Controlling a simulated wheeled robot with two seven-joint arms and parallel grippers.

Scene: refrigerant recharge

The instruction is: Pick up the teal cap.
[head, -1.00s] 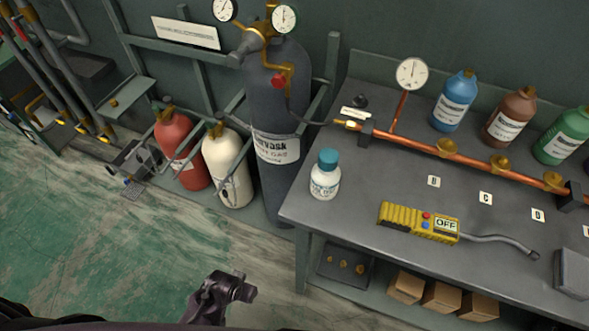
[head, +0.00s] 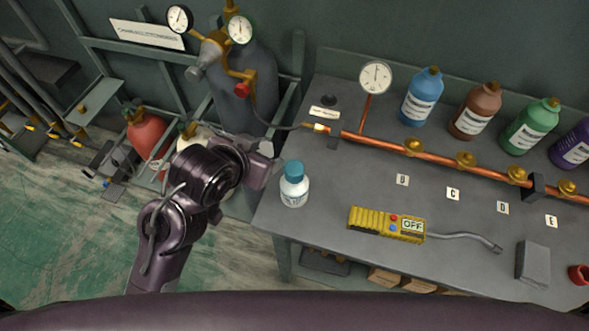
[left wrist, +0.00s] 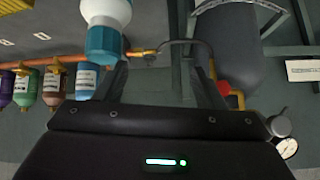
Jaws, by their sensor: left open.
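The teal cap (head: 294,168) sits on a small white labelled bottle (head: 294,191), which stands upright at the near left corner of the grey bench. In the left wrist view the teal cap (left wrist: 104,42) is just beyond one finger, off to the left of the gap between the fingers. My left gripper (head: 268,166) is open and empty, just left of the bottle in the head view. I cannot tell whether a finger touches the bottle. My right gripper is not in view.
A yellow meter (head: 386,224) reading OFF lies right of the bottle. A copper pipe (head: 440,153) with valves runs behind, with coloured bottles beyond. A dark gas cylinder (head: 243,90) stands left of the bench.

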